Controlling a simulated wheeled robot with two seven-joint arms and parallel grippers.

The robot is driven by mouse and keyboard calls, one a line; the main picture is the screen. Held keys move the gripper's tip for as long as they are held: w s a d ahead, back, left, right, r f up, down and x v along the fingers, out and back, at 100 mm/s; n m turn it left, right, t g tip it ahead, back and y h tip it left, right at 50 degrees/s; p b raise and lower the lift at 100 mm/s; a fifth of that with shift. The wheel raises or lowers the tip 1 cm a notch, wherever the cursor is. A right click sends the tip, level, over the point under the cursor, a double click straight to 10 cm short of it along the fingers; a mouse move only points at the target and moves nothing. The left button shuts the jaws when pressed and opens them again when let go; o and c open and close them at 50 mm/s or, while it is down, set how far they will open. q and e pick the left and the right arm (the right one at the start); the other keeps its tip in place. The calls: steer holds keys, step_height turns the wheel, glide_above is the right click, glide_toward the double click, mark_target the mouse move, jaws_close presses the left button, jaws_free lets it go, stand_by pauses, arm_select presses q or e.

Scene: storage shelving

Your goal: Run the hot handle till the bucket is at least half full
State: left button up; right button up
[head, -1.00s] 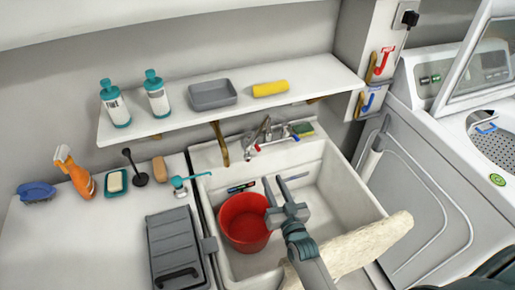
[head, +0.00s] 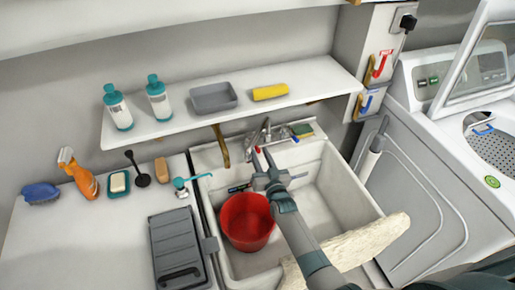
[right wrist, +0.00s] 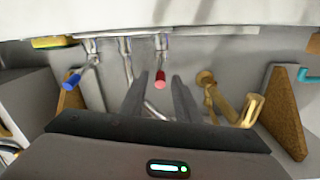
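The hot handle is the red-tipped tap lever (head: 258,149) on the left of the chrome faucet (head: 266,130) at the back of the sink. My right gripper (head: 261,162) reaches over the sink toward it. In the right wrist view the red lever tip (right wrist: 160,78) shows between and just beyond the fingertips (right wrist: 160,88), which are apart and open. My left gripper is out of view.
The white sink (head: 335,190) has a cream cloth (head: 350,247) over its front edge. A shelf (head: 190,122) with bottles and a tray hangs above the faucet. A grey case (head: 177,245) lies on the left counter. A washer stands at the right.

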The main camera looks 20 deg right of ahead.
steer(key=shift+w, duration=1.45)
jaws_close()
